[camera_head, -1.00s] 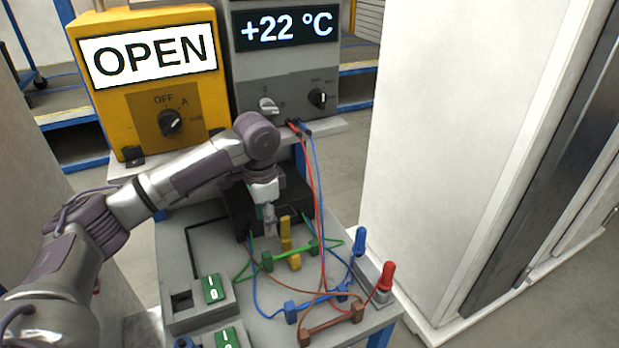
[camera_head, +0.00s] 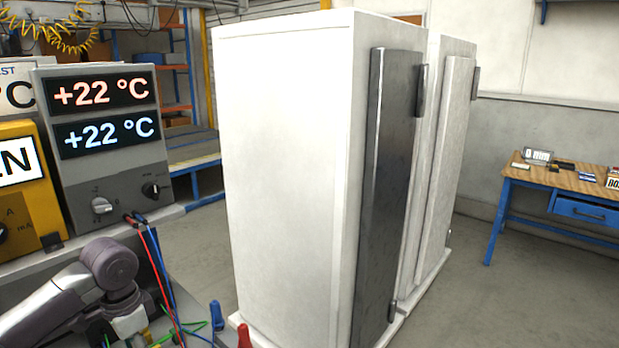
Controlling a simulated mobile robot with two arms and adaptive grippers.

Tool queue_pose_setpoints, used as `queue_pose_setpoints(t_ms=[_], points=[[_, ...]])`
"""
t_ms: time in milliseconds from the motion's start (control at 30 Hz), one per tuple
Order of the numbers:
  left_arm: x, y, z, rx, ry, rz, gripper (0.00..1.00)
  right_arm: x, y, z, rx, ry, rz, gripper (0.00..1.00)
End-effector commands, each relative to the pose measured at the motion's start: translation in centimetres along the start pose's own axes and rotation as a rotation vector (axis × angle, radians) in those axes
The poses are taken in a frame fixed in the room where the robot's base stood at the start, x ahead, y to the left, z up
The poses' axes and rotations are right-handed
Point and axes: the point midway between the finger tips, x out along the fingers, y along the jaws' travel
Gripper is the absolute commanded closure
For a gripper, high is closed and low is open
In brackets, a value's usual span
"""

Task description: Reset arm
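My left arm comes in at the lower left of the head view, over the bench corner. Only the top of its wrist shows, and its fingers are cut off by the bottom edge, so its gripper is out of the picture. My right arm and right gripper are not in view.
A grey meter box (camera_head: 85,180) reading +22 °C and a yellow box (camera_head: 30,215) stand on the left bench. Red and blue probes (camera_head: 244,335) (camera_head: 216,315) show below. A tall white cabinet (camera_head: 285,150) fills the middle. A wooden desk (camera_head: 565,180) stands far right, with open floor before it.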

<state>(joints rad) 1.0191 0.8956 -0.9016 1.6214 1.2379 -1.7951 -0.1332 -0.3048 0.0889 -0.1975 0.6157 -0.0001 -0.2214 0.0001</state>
Motion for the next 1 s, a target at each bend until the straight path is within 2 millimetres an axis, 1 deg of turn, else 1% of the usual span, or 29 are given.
queue_pose_setpoints(t_ms=[67,367,567,667,767,867,900,1000], points=[[0.6,0.5,-0.2,0.010,0.000,0.000,0.51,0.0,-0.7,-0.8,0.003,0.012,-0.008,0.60],[3.9,3.7,-1.5,0.064,0.017,-0.006,0.51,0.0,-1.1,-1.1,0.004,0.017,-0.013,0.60],[7.0,7.4,-2.4,0.109,0.049,-0.004,0.51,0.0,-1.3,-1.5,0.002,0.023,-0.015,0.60],[8.8,9.8,-2.8,0.127,0.077,0.000,0.51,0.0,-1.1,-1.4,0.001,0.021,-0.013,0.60],[10.8,13.0,-3.1,0.136,0.119,0.010,0.51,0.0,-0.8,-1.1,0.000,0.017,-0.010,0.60],[12.8,17.0,-3.0,0.122,0.182,0.026,0.51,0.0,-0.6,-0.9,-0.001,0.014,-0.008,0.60],[13.4,18.5,-2.8,0.105,0.210,0.030,0.51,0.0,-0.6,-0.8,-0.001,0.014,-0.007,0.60],[14.6,21.8,-1.8,0.036,0.276,0.041,0.51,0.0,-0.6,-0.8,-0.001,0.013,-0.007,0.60]])
